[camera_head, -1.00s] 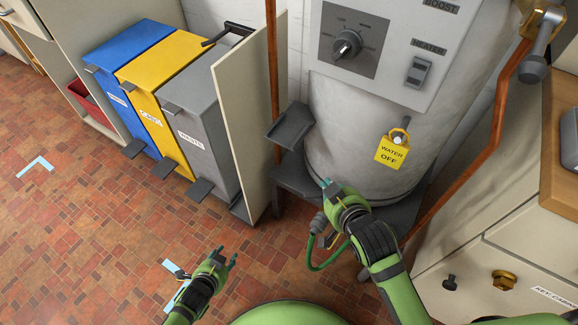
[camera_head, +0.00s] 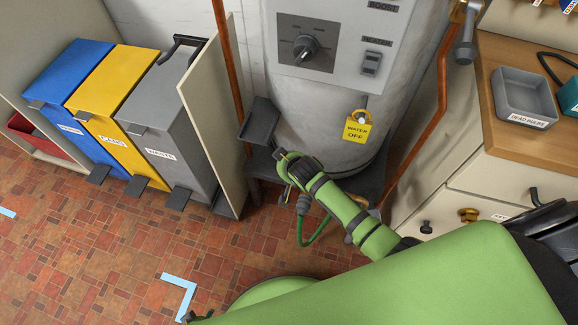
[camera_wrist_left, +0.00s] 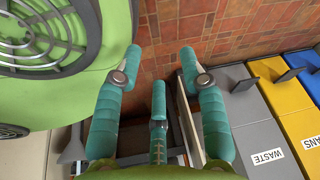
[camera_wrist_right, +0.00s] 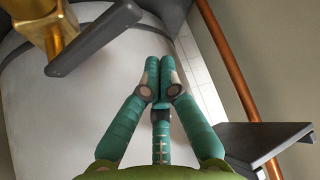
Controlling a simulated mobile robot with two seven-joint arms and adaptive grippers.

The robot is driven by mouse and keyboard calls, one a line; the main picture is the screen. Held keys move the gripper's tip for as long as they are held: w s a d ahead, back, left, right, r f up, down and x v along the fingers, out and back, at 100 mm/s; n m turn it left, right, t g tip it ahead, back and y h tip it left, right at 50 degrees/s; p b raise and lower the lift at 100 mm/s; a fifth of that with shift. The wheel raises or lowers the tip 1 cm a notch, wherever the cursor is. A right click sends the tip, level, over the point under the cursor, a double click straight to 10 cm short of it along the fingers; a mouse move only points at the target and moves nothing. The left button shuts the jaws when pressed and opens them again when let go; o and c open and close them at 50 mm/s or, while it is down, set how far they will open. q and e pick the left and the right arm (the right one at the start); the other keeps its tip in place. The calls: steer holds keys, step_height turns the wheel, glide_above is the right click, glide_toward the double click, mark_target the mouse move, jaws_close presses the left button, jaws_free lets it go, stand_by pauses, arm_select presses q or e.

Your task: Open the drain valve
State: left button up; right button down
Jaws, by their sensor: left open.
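The drain valve appears to be the brass fitting (camera_wrist_right: 58,25) with a dark grey bar (camera_wrist_right: 100,38) across it, in the right wrist view's upper left. In the head view it is mostly hidden by my right gripper (camera_head: 284,158), low at the tank (camera_head: 330,130). My left gripper (camera_wrist_left: 160,62) is open and empty above the floor, barely visible at the head view's bottom edge.
A small grey tray (camera_head: 259,123) and copper pipe (camera_head: 228,60) stand left of the tank. A yellow "WATER OFF" tag (camera_head: 356,131) hangs on it. Bins (camera_head: 165,125) and a panel (camera_head: 222,120) are further left. A cabinet (camera_head: 445,180) stands right. The floor (camera_head: 90,250) is open.

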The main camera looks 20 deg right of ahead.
arm_select(q)
steer(key=shift+s+a+p, duration=0.15)
steer(key=shift+s+p, duration=0.25)
steer(key=shift+s, duration=0.3)
arm_select(e)
steer(key=s, duration=0.1)
steer(key=s+f, duration=0.1)
steer(key=shift+s+f, duration=0.2)
steer(key=shift+s, duration=0.2)
arm_select(q)
steer(key=shift+r, duration=0.15)
arm_select(e)
steer(key=shift+d, duration=0.15)
